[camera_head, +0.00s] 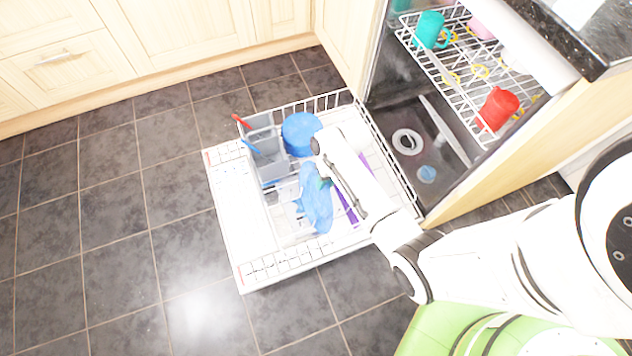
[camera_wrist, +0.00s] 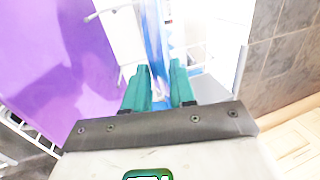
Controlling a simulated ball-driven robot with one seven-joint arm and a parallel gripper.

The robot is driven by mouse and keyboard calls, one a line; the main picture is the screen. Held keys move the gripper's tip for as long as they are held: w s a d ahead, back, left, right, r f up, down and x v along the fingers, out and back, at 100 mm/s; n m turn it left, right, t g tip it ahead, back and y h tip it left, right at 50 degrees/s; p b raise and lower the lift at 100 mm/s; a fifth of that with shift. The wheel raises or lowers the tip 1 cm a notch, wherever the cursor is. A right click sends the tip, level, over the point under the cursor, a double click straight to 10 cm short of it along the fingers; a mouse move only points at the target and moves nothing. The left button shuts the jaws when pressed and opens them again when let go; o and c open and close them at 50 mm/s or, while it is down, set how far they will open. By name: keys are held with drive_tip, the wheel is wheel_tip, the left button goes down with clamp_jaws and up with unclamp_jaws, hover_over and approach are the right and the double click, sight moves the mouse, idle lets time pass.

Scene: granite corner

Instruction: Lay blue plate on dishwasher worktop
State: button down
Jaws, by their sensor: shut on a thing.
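The blue plate (camera_head: 316,205) stands tilted in the lower rack of the open dishwasher in the head view. My gripper (camera_head: 325,183) is down at its upper edge, partly hidden by my arm. In the wrist view the teal fingers of my gripper (camera_wrist: 160,75) are closed on the blue plate (camera_wrist: 155,38), which shows edge-on between them. The worktop (camera_head: 606,30) is the dark speckled slab above the dishwasher, at the upper right of the head view. Only a corner of it shows.
A purple plate (camera_wrist: 60,60) stands close beside my gripper. A blue bowl (camera_head: 301,133) and a grey cutlery basket (camera_head: 266,152) share the lower rack. The upper rack (camera_head: 455,70) holds a teal mug (camera_head: 429,30) and a red mug (camera_head: 497,108). Tiled floor at left is clear.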

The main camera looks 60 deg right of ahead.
drive_tip(key=shift+r, duration=0.15)
drive_tip(key=p+v, duration=0.8)
idle(1.3)
drive_tip(key=w+a+p+v, duration=0.1)
drive_tip(key=w+p+v, duration=0.1)
drive_tip(key=p+v, duration=1.1)
drive_tip(key=shift+s+r+p, duration=0.45)
drive_tip(key=shift+s+r, duration=0.05)
drive_tip(key=shift+a, duration=0.2)
